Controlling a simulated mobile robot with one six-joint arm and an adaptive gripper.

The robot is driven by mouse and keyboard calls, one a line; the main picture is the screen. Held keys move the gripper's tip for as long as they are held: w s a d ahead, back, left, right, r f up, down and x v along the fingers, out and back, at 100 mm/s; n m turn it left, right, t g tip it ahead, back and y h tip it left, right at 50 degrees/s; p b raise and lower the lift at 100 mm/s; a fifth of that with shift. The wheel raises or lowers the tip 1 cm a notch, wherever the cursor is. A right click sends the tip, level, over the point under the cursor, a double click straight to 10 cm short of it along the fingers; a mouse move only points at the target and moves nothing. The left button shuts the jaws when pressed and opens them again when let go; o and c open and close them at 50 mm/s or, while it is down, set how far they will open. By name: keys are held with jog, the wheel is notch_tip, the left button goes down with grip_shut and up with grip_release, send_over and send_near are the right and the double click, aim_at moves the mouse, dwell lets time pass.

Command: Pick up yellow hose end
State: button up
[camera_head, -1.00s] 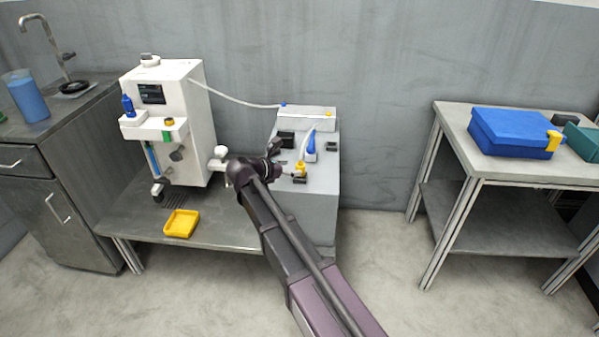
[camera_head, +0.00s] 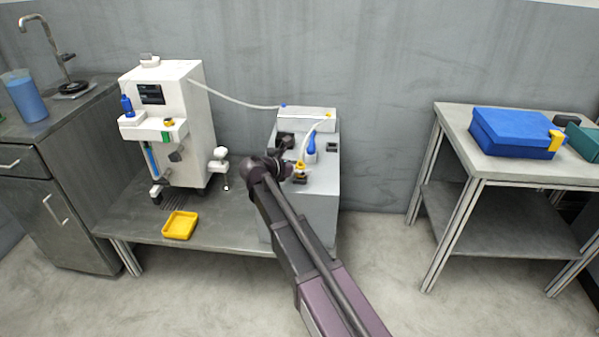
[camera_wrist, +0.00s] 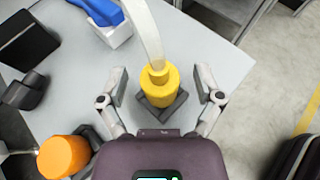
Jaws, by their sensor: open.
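The yellow hose end (camera_head: 300,165) is upright on the grey box-like unit (camera_head: 318,212) in the head view. In the wrist view the yellow hose end (camera_wrist: 159,86) sits in a small dark holder (camera_wrist: 161,108), with a pale hose (camera_wrist: 146,32) rising from its top. My gripper (camera_wrist: 161,88) is open, with one finger on each side of the yellow end and a gap on both sides. In the head view my gripper's fingers are mostly hidden by my arm and hard to make out.
A blue-handled item in a white holder (camera_wrist: 116,32) stands near the hose. An orange cap (camera_wrist: 63,156) and dark blocks (camera_wrist: 25,42) are to the left. A white machine (camera_head: 180,115) and yellow tray (camera_head: 180,225) are further left. A blue box (camera_head: 512,135) lies on the right table.

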aim_at(300, 165)
grip_shut()
jog(key=shift+r, duration=0.15)
notch_tip(300, 165, up, 4)
jog(key=p, duration=0.4)
jog(key=s+a+p, duration=0.1)
jog(key=s+a, duration=0.8)
jog(key=a, duration=0.3)
jog(key=shift+s+a+r, duration=0.35)
jog(key=shift+s+a, duration=0.05)
jog(key=shift+d, duration=0.1)
dwell(0.4)
